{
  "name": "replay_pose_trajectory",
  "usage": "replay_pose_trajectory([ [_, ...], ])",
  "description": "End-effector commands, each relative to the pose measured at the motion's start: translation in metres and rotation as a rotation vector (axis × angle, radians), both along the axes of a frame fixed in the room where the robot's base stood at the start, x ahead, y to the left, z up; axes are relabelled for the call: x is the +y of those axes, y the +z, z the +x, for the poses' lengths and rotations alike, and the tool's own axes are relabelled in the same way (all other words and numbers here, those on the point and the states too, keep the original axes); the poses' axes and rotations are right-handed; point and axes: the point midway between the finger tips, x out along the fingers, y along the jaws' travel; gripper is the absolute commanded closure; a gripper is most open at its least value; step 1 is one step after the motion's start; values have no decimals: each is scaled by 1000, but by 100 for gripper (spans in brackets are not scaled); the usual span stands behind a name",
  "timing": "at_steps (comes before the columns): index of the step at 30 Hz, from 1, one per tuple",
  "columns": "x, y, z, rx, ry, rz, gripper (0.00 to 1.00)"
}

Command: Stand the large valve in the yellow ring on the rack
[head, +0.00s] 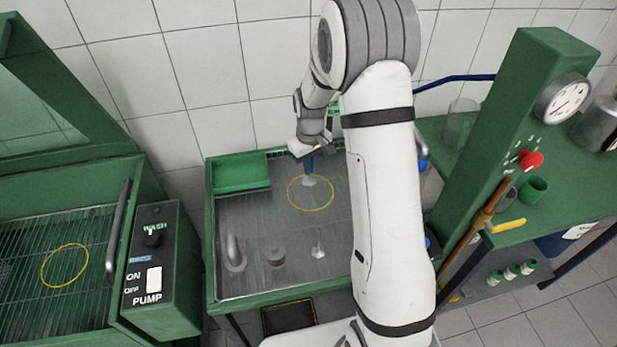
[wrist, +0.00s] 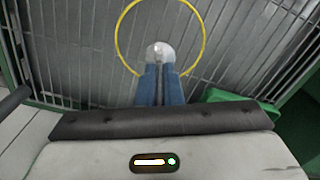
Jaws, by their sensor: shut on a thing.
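My gripper (head: 309,160) is over the far part of the rack, pointing down. In the wrist view its blue fingers (wrist: 160,88) are shut on the large valve (wrist: 159,53), whose pale round head shows just beyond the fingertips. In the head view the valve (head: 309,181) hangs head down below the fingers; most of its stem is hidden. The yellow ring (head: 289,194) lies on the slatted rack (head: 240,215). The valve head appears inside the ring's outline, near its far edge. I cannot tell whether it touches the rack.
A green tray (head: 240,172) sits at the rack's back left corner. A washer cabinet with another yellow ring (head: 65,265) is left. A green post with a gauge (head: 563,98) rises right.

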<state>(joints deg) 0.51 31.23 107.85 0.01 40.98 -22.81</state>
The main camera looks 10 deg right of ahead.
Motion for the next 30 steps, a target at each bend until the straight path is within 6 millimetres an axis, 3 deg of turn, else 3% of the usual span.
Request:
replay_pose_trajectory([
  [12, 0, -43, -1, 2, 0, 0, 100],
  [23, 1, -50, 0, -1, 1, -1, 100],
  [24, 1, -49, 0, -2, 1, 0, 92],
  [30, 1, -48, 0, -1, 1, -1, 76],
])
